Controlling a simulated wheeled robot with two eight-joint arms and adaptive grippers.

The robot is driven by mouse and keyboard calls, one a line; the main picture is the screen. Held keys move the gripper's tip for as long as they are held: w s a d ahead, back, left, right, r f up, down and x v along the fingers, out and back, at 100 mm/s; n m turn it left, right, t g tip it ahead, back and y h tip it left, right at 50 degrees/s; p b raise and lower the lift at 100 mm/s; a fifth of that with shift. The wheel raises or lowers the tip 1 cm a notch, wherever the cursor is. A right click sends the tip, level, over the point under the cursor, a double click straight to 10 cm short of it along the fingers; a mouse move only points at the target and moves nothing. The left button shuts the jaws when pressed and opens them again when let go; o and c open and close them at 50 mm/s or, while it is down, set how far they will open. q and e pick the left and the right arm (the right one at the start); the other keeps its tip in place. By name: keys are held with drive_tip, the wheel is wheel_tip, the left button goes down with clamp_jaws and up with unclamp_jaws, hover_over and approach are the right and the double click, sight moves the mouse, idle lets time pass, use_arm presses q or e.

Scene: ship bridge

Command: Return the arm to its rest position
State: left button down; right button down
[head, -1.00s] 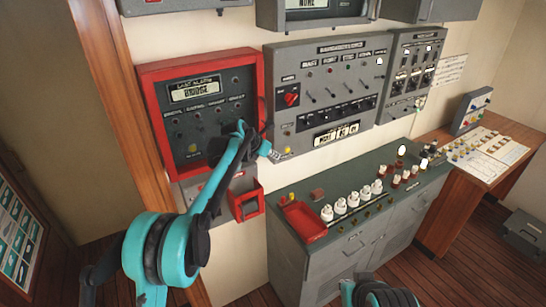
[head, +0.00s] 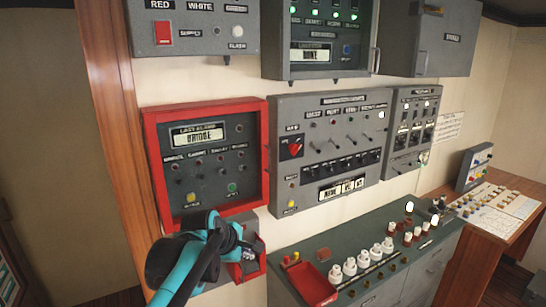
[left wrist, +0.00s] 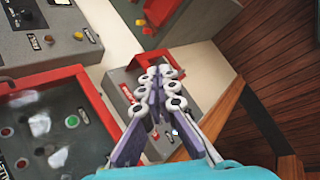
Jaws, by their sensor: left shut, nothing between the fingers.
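My left arm comes in from the bottom in the head view. Its gripper (head: 248,252) is below the red-framed alarm panel (head: 263,150), in front of a small grey wall box with a red holder. In the left wrist view the two fingers (left wrist: 160,82) are closed together with nothing between them. The grey box (left wrist: 120,90) is behind the fingers there, partly hidden. The red panel frame (left wrist: 60,78) is at the left of that view, apart from the fingers. My right gripper is not in view.
A grey switch panel (head: 325,108) hangs right of the red one. Below it, a console (head: 330,250) bears a red tray (head: 314,284) and several white knobs. Grey boxes (head: 192,32) hang above. A wooden post (head: 120,120) stands at left.

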use_arm(q)
drive_tip(key=s+a+f+m+y+b, duration=0.1)
drive_tip(key=s+a+f+m+b, duration=0.4)
drive_tip(key=s+f+m, duration=0.3)
drive_tip(key=s+a+f+m+y+b, duration=0.2)
drive_tip(key=s+a+f+m+b, duration=0.4)
drive_tip(key=s+f, duration=1.1)
drive_tip(key=m, duration=0.2)
drive_tip(key=shift+s+f+m, duration=0.2)
drive_tip(key=shift+f+m, duration=0.1)
drive_tip(key=shift+f, duration=0.1)
